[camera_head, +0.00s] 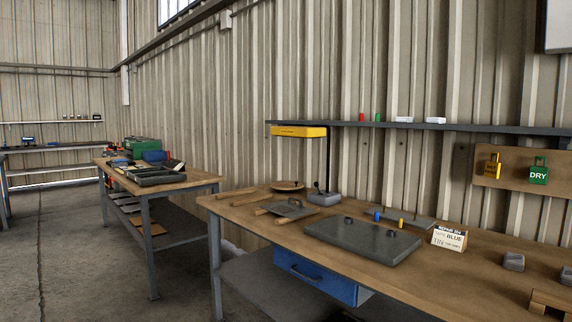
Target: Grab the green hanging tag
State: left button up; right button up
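The green tag (538,174) reads "DRY" and hangs on a brown board (511,180) on the corrugated wall at the far right. A yellow tag (493,167) hangs on the same board, to the left of the green one. Neither of my grippers shows in the head view.
A long wooden workbench (480,262) stands below the board. On it are a grey plate with handles (362,241), a small sign (449,237), grey blocks (514,261) and a wooden piece (551,303). A dark shelf (460,127) runs above. Another bench (190,187) stands at left; floor (75,260) is clear there.

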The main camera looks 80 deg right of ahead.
aim_at(537, 175)
jog(key=i, duration=0.2)
jog(key=z, duration=1.3)
